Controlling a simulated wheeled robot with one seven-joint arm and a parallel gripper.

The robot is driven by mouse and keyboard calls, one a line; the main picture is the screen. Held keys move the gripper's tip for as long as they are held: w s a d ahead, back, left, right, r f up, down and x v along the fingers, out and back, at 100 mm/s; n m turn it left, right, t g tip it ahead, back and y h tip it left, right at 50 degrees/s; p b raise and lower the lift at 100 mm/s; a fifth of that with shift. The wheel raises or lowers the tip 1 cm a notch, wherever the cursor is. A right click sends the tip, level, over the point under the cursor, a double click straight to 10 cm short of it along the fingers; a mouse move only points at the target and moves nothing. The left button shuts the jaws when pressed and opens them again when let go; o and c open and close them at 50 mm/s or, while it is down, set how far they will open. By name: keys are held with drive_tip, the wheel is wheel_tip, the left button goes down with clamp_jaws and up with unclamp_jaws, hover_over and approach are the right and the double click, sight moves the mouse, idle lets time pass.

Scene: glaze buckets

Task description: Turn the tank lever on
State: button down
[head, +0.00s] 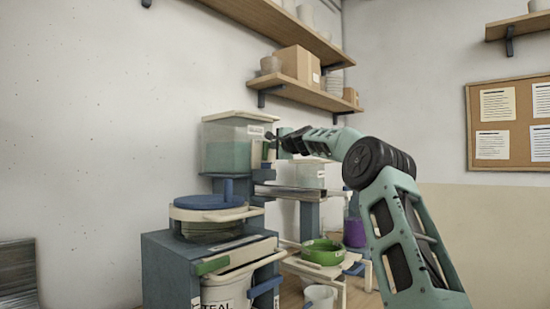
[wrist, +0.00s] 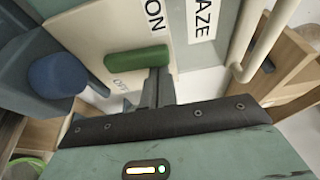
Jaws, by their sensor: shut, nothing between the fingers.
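The glaze tank (head: 228,152) is a clear box with teal liquid and a pale lid, standing on a blue-grey stand at the left. In the wrist view, a green lever handle (wrist: 135,59) lies across a pale panel (wrist: 95,35) between the words ON and OFF. My gripper (head: 272,141) is at the tank's right side. In the wrist view my gripper (wrist: 155,83) has its dark fingers together and empty, right at the handle's right end. I cannot tell whether they touch it. The lever is too small to make out in the head view.
A blue round knob (wrist: 57,75) stands out left of the handle. A pale rod (wrist: 248,40) is at the right. Below the tank are a blue-lidded sieve (head: 212,202), a white bucket (head: 225,292) and a green bowl (head: 323,252). Shelves (head: 305,90) hang above.

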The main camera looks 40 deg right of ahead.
drive_tip(key=shift+a+r+n+b, duration=0.1)
drive_tip(key=shift+a+n+b, duration=0.05)
drive_tip(key=shift+n+b, duration=0.25)
idle(0.4)
